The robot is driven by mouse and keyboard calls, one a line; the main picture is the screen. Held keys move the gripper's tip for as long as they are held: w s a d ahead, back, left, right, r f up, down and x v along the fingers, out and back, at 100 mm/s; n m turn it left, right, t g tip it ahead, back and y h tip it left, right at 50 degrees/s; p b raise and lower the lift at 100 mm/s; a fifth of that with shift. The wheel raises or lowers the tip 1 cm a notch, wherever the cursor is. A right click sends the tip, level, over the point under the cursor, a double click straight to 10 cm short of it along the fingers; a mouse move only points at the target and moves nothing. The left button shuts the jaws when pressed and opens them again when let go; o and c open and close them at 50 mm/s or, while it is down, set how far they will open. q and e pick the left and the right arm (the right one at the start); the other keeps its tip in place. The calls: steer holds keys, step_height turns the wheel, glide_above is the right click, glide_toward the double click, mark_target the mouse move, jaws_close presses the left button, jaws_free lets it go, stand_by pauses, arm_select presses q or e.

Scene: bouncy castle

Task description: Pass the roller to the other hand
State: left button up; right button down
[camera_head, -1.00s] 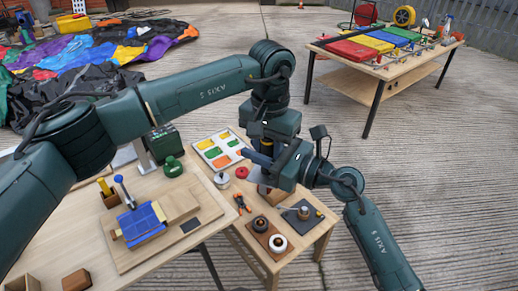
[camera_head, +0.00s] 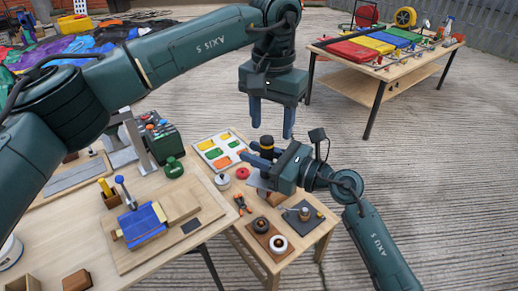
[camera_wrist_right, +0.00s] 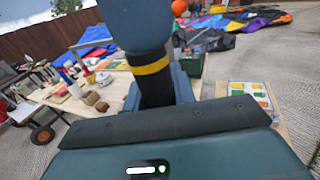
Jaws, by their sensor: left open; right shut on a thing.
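The roller (camera_head: 267,143) is upright in my right gripper (camera_head: 260,158). It has a dark cylindrical handle with a yellow band, which also shows close up in the right wrist view (camera_wrist_right: 150,68). A flat greyish part shows below the jaws; the roller's lower end is partly hidden by the gripper. My right gripper is shut around the handle, with its top standing above the fingers. My left gripper (camera_head: 271,122) is open and empty, pointing down just above the roller's top, apart from it in the head view.
A small table (camera_head: 318,238) below holds a tray of coloured patches (camera_head: 220,150), pliers (camera_head: 241,203) and round parts. A workbench (camera_head: 105,255) at left carries a blue-covered block (camera_head: 141,224). A far table (camera_head: 400,58) stands at upper right. Open floor lies between.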

arm_select(q)
steer(key=r, duration=0.3)
steer(key=shift+w+a+r, duration=0.1)
steer(key=shift+a+r, duration=0.1)
steer(key=shift+r, duration=0.1)
steer(key=w+a+f+m+t+h, duration=0.1)
steer(key=a+f+m+t+h, duration=0.3)
steer(key=f+m+t+h, duration=0.5)
steer(key=w+a+f+m+t+h, duration=0.1)
steer(key=a+f+m+t+h, duration=0.55)
steer(key=m, duration=0.45)
steer(key=s+a+f+n+g+y, duration=0.1)
steer(key=s+a+f+n+y, duration=0.2)
steer(key=s+f+n, duration=0.4)
steer(key=s+a+f+n+g+y, duration=0.2)
steer(key=s+f+n+y, duration=0.3)
steer(key=s+f+n, duration=0.3)
steer(key=s+a+f+n+g+y, duration=0.2)
steer(key=s+a+f+n+y, duration=0.2)
steer(key=s+f+n, duration=0.3)
steer(key=shift+s+a+f+n+y, duration=0.25)
steer(key=shift+s+n+y, duration=0.1)
steer(key=shift+n, duration=0.75)
